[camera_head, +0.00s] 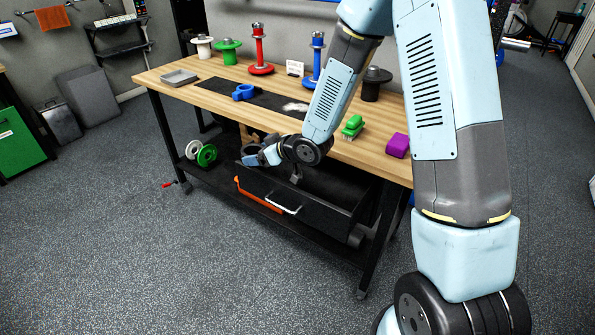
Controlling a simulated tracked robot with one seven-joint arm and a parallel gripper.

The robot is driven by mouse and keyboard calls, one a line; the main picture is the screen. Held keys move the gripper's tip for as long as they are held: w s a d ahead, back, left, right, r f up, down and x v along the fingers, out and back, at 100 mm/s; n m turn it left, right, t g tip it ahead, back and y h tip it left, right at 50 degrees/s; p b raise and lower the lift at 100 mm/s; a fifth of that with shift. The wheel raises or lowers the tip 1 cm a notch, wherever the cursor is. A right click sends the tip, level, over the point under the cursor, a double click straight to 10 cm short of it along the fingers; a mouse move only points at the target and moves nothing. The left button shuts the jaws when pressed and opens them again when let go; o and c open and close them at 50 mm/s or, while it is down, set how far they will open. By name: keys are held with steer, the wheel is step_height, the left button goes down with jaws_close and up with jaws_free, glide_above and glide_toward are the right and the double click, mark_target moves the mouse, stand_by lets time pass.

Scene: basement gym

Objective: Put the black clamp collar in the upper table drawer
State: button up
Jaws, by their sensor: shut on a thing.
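My gripper (254,160) is in front of the workbench's front edge, left of and above the open drawer. It is shut on a small dark thing (249,150), which looks like the black clamp collar; my fingers hide part of it. The black table drawer (325,207) is pulled out below the tabletop, with a white handle (284,204) on its front. The part of its inside that I see looks dark and empty. My wrist hides some of its back left side.
An orange bar (258,196) runs beside the drawer front. The floor in front is clear.

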steer(key=shift+w+d+f, duration=0.85)
steer(key=shift+d+f, duration=0.8)
steer(key=shift+f, duration=0.25)
steer(key=shift+w+d+f, duration=0.85)
steer(key=shift+d+f, duration=0.85)
steer(key=shift+f, duration=0.15)
steer(key=shift+w+d+f, duration=0.85)
steer(key=shift+d+f, duration=0.8)
steer(key=shift+f, duration=0.25)
steer(key=shift+f, duration=0.6)
steer(key=o, duration=1.1)
steer(key=shift+r, duration=0.5)
steer(key=v, duration=0.7)
steer(key=shift+s+r, duration=0.2)
